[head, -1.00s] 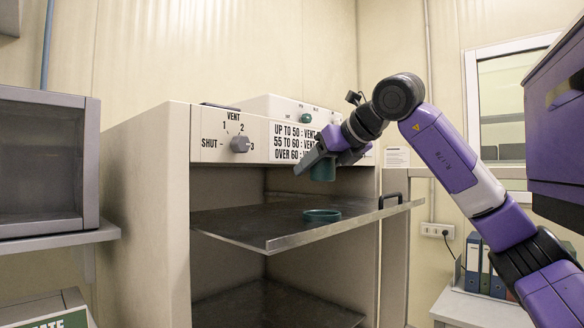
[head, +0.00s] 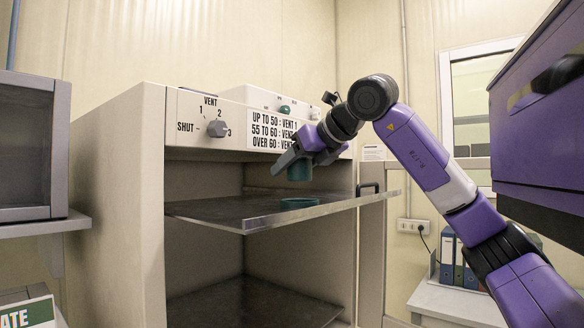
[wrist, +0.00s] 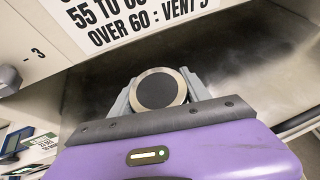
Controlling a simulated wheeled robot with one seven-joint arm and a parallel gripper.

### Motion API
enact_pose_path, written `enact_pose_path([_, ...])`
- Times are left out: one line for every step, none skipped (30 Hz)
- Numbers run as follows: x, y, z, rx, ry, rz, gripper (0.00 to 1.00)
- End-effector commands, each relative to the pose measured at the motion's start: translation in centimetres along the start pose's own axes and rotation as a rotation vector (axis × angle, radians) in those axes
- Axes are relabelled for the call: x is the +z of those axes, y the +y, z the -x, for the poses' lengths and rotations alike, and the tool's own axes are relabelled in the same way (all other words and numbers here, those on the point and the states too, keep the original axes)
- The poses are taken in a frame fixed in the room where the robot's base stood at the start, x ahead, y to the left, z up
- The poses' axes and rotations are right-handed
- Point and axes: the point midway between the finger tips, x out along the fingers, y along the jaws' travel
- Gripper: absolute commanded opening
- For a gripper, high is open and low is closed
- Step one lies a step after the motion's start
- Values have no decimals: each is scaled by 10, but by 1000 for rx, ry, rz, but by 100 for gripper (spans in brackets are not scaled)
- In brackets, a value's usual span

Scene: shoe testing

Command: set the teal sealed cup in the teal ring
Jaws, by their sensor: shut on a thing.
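My gripper (head: 292,160) is shut on the teal sealed cup (head: 301,170) and holds it upright in the air above the pulled-out shelf. In the wrist view the cup's round top (wrist: 159,88), a dark disc with a pale rim, sits between the two grey fingers. The teal ring (head: 299,203) lies on the shelf, directly below the cup in the head view, with a gap between them. The ring does not show in the wrist view.
The metal shelf (head: 215,212) sticks out of a beige cabinet (head: 120,200) with a black handle (head: 368,188) at right. A vent knob (head: 217,128) and a printed vent sign (head: 275,130) are above the opening, close to my gripper. A lower shelf (head: 250,305) is empty.

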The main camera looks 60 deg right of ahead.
Motion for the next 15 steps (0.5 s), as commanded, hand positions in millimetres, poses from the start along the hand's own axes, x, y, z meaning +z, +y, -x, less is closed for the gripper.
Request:
enact_pose_path([-8,0,-4,0,-1,0,10])
enact_pose_path([-10,0,-6,0,-1,0,10])
enact_pose_path([-14,0,-8,-1,0,0,10])
enact_pose_path([-16,0,-9,-1,0,0,10])
enact_pose_path([-18,0,-10,-1,0,0,10])
enact_pose_path([-20,0,-11,-1,-1,0,10])
enact_pose_path([-22,0,-12,-1,-1,0,10])
enact_pose_path([-23,0,-13,0,-1,1,10])
enact_pose_path([-25,0,-14,0,-1,1,10])
enact_pose_path([-25,0,-14,0,-1,1,10])
enact_pose_path([-26,0,-14,0,-1,1,10])
enact_pose_path([-26,0,-15,0,-1,1,10])
enact_pose_path([-26,0,-15,0,-1,1,10])
enact_pose_path([-26,0,-15,0,-1,1,10])
enact_pose_path([-26,0,-15,0,-1,1,10])
